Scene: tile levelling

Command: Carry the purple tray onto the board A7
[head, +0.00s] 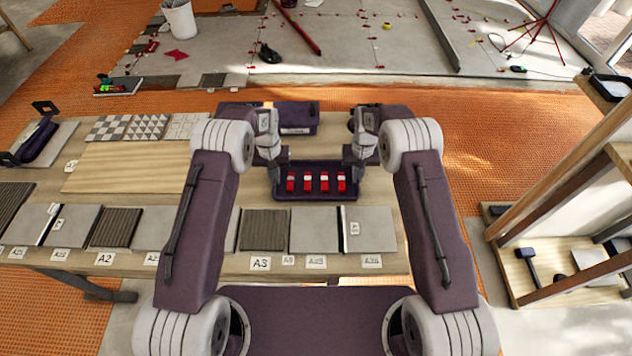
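The purple tray (315,195) holds several red-and-white pieces in a row. It sits level at the middle of the workbench, between my two arms; I cannot tell whether it rests on the bench or is just above it. My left gripper (278,177) is at the tray's left end, and my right gripper (355,175) is at its right end. Both point down and appear to touch the end walls, but their fingers are too small to tell open from shut. A plain wooden board (125,180) lies on the bench to the left, with a label beside it too small to read surely.
A second dark purple box (300,117) stands behind the tray. Patterned tile samples (140,128) lie behind the wooden board. Grey and ribbed tiles (265,230) line the front edge with labels. A dark handled tool (38,140) is at far left, a wooden shelf (560,190) at right.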

